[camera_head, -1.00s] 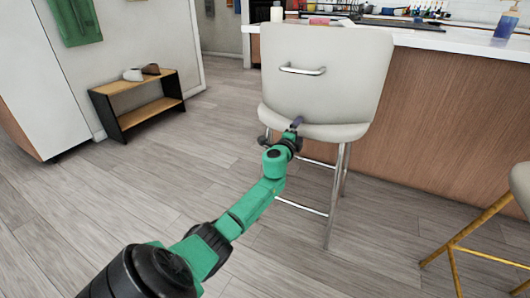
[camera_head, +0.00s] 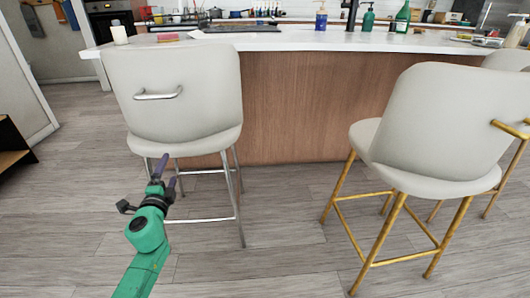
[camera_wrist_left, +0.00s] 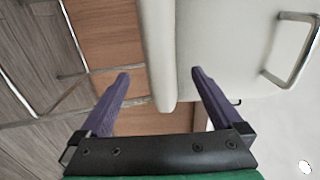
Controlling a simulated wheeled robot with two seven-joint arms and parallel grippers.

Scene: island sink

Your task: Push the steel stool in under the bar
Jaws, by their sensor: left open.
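The steel stool (camera_head: 175,95) stands at the left of the head view, its cream back toward me. It has shiny steel legs and a steel bar handle (camera_head: 158,95) on the backrest. My left gripper (camera_head: 166,173) is just below the seat's near edge, fingers apart. In the left wrist view, the open fingers (camera_wrist_left: 160,78) lie on either side of the cream seat edge (camera_wrist_left: 157,50), and the handle (camera_wrist_left: 292,52) is to the right. Whether a finger touches the seat is unclear. The bar (camera_head: 295,100) has a wood-panelled side behind the stool. My right gripper is not seen.
A cream stool with gold legs (camera_head: 430,130) stands to the right, with another cream stool (camera_head: 508,60) partly seen beyond it. Bare plank floor (camera_head: 280,235) lies between the steel and gold stools. Bottles and dishes stand on the white counter (camera_head: 270,40).

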